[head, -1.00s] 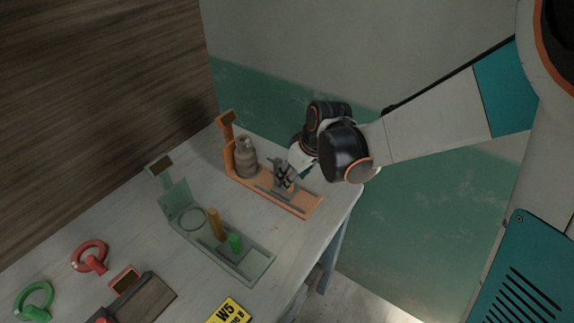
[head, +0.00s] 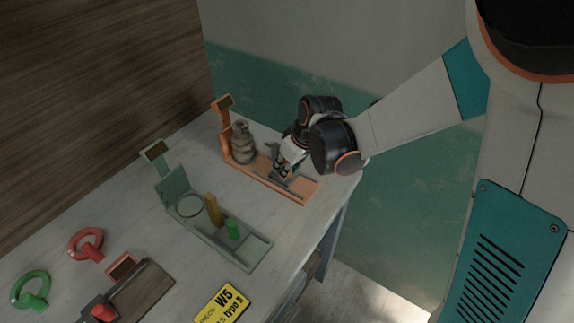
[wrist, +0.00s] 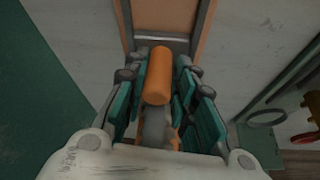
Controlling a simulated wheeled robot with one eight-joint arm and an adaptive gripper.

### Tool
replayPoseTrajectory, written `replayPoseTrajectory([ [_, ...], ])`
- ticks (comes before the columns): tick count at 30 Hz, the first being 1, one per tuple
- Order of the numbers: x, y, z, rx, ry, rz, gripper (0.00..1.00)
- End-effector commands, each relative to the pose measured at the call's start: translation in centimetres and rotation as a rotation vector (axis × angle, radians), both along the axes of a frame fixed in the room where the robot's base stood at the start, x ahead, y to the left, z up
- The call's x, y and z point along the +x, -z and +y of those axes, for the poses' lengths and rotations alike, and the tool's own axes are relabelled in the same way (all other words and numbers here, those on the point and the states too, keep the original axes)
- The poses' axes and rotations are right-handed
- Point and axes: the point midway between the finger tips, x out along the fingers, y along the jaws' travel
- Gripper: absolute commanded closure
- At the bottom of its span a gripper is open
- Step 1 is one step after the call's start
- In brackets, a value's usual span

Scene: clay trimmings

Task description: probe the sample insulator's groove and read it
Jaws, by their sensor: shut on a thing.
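The orange gauge stand (head: 226,125) is at the back of the bench in the head view, with a small dark display on its upright. A brown, ribbed insulator (head: 243,146) stands upright at its left end. My gripper (head: 283,170) is low over the stand's base, right of the insulator. In the wrist view my gripper (wrist: 158,92) is shut on an orange cylindrical handle (wrist: 158,72) above the stand's channel. The head view hides most of the handle. I cannot tell whether a probe tip touches the groove, and the display is too small to read.
A yellow W5 plate (head: 221,304) is at the front edge. Bare bench separates the stands.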

Motion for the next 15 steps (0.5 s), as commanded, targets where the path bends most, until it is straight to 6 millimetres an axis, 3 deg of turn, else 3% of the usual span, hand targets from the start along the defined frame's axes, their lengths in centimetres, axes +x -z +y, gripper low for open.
replayPoseTrajectory([
  [3,-0.45,-0.05,-0.97,-0.001,0.006,-0.002,1.00],
  [10,-0.50,-0.02,-1.08,-0.003,0.008,-0.001,1.00],
  [11,-0.51,-0.01,-1.10,-0.003,0.008,-0.001,0.69],
  [12,-0.51,-0.01,-1.10,-0.004,0.007,-0.001,0.60],
  [15,-0.52,-0.01,-1.04,-0.003,0.007,-0.001,0.59],
])
